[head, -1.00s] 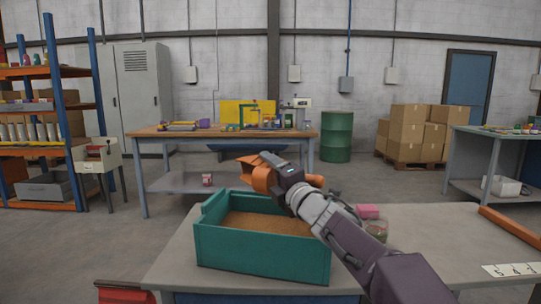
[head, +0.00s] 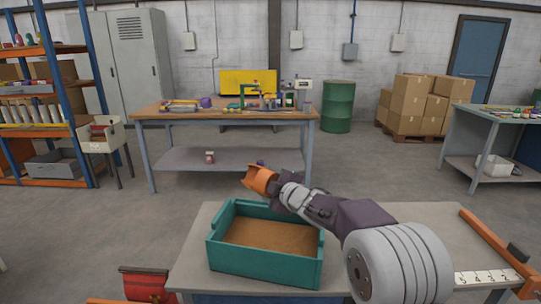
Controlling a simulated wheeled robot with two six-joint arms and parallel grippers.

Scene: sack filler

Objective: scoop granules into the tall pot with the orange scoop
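The orange scoop (head: 261,180) is held up in the air above the back edge of the teal bin (head: 262,266). Brown granules (head: 270,235) fill the lower part of the bin. My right gripper (head: 279,191) is shut on the scoop; its fingertips are hard to make out. I cannot see whether the scoop holds granules. My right arm reaches in from the lower right and covers the middle of the near table. No tall pot can be made out in this view. My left gripper is not in view.
The grey near table (head: 440,222) has bare surface right of my arm. An orange bar (head: 490,240) and a numbered strip (head: 488,277) lie at its right side. A red object (head: 146,284) is at the lower left. A cluttered workbench (head: 225,112) stands behind.

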